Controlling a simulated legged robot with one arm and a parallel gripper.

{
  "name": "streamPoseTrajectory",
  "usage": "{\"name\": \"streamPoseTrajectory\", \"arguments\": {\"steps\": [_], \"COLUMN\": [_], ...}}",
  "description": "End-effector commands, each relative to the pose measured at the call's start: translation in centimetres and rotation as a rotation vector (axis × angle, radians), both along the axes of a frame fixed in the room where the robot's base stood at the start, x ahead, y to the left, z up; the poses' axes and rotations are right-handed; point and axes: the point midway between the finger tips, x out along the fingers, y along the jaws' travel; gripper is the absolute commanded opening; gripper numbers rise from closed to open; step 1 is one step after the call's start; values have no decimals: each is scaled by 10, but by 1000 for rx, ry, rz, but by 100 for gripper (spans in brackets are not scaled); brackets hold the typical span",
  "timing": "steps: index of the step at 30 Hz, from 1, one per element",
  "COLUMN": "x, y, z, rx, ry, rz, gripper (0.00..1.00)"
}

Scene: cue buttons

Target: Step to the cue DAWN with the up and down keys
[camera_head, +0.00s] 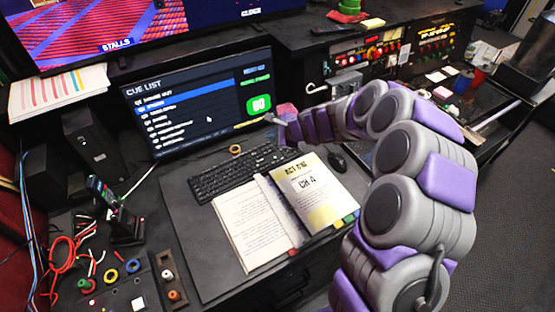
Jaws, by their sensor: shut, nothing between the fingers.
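The cue list screen (185,112) stands behind the desk, with several rows under the heading CUE LIST. The second row is highlighted in blue; its lettering is too small to read surely, and I cannot make out which row is DAWN. A green GO box (260,105) shows at the screen's right. The black keyboard (232,175) lies below the screen; its up and down keys are too small to pick out. My gripper (271,118) is shut and empty, in front of the screen's right edge, above and beyond the keyboard's right end.
An open script book (247,222) lies in front of the keyboard, with a mouse (337,162) to its right. A yellow ring (235,149) sits behind the keyboard. Cables (62,262) and small knobs fill the left. Control panels (365,58) stand at the back right.

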Motion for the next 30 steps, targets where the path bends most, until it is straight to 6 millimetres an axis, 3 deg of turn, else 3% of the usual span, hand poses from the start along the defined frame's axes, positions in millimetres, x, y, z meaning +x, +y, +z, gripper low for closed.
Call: {"name": "streamPoseTrajectory", "arguments": {"steps": [3, 6, 22, 30], "x": [15, 22, 25, 25], "y": [-9, -15, -17, -17], "z": [-23, -31, -38, -61], "rx": [9, 13, 15, 15], "ry": [39, 51, 56, 57], "rz": [-93, -139, -153, -154], "gripper": [0, 0, 0, 0]}}
